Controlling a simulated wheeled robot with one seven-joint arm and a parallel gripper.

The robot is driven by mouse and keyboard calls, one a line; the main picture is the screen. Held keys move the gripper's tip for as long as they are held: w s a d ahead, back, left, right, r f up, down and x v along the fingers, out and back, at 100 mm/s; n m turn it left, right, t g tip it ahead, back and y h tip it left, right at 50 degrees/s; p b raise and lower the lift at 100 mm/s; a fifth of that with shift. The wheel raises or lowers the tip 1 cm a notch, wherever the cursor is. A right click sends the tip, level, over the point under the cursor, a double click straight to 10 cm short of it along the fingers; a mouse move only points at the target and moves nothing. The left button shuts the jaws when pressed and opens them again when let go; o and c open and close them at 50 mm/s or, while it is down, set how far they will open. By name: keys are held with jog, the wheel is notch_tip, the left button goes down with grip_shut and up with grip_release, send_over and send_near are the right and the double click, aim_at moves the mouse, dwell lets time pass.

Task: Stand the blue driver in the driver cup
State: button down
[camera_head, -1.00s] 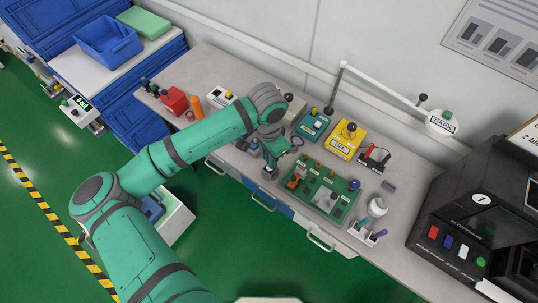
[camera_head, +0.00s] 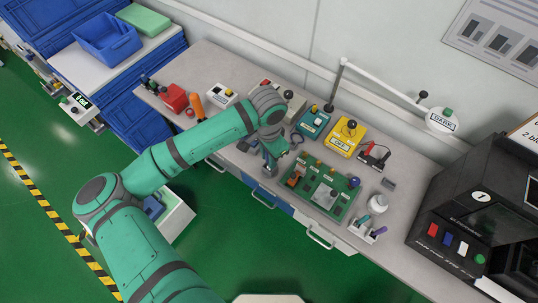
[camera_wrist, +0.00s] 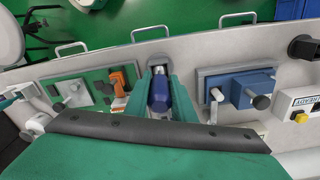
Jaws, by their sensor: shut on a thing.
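My gripper (camera_wrist: 159,92) has its two green fingers closed on the blue driver (camera_wrist: 160,93), seen nearly end-on in the wrist view. A small grey holder that looks like the driver cup (camera_wrist: 158,62) stands near the bench's front edge, just beyond the driver in that view. In the head view, the grey cup (camera_head: 269,171) is right below my gripper (camera_head: 272,155). The driver's lower end is hidden, so I cannot tell whether it is inside the cup or above it.
A green board (camera_head: 325,190) with an orange part lies right of the cup. A blue fixture (camera_wrist: 245,88) is on the cup's other side. A white holder with pens (camera_head: 367,232) and a white bottle (camera_head: 378,203) stand further right. Yellow (camera_head: 346,138) and teal boxes (camera_head: 313,121) sit behind.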

jog(key=shift+f, duration=0.25)
jog(key=c, duration=1.4)
grip_release()
notch_tip(320, 180, up, 11)
jog(key=shift+s+a+f, duration=0.1)
